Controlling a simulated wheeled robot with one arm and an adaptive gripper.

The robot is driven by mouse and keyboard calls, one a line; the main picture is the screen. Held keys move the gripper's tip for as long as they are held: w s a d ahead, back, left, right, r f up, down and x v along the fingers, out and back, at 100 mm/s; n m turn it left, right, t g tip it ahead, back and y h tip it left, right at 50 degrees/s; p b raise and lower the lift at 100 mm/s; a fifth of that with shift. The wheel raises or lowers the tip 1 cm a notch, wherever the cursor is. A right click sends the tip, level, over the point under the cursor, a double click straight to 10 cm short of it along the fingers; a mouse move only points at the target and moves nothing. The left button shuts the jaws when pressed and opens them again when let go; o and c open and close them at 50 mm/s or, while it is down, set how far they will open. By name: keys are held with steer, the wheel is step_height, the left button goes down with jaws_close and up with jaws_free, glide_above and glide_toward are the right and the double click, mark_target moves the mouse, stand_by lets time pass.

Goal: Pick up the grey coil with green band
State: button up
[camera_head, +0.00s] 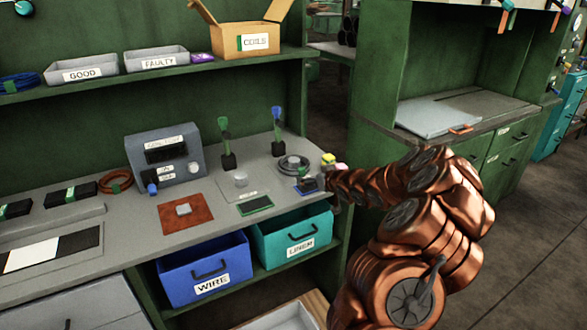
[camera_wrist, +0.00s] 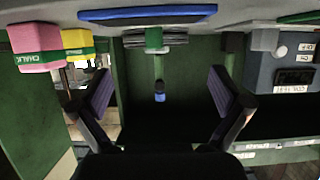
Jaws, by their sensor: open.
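The grey coil with green band (camera_wrist: 153,41) lies flat on the bench top. In the upside-down wrist view it is beyond my fingers, behind a blue-edged pad (camera_wrist: 148,16), its green band at the middle. In the head view the grey coil (camera_head: 293,164) lies near the bench's right end; its band is not clear there. My gripper (camera_wrist: 166,92) is open and empty, with a finger on each side in the wrist view, apart from the coil. In the head view my arm mostly hides the gripper.
Pink (camera_wrist: 38,45) and yellow (camera_wrist: 78,42) chalk blocks stand beside the coil. An upright blue-tipped tool (camera_head: 277,122) stands behind it. A grey tester (camera_head: 165,155) stands further left. Blue (camera_head: 203,268) and teal (camera_head: 292,236) bins sit below the bench top.

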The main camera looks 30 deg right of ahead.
mark_target(302, 174)
steer(key=shift+w+d+f, duration=0.15)
steer(key=shift+d+f, duration=0.1)
steer(key=shift+d, duration=0.05)
steer(key=shift+p+x, duration=0.3)
steer(key=shift+x, duration=0.85)
steer(key=shift+p+x, duration=0.75)
steer(key=shift+x, duration=1.75)
steer(key=shift+d+f, duration=0.1)
steer(key=shift+f, duration=0.1)
steer(key=shift+c, duration=0.4)
jaws_close()
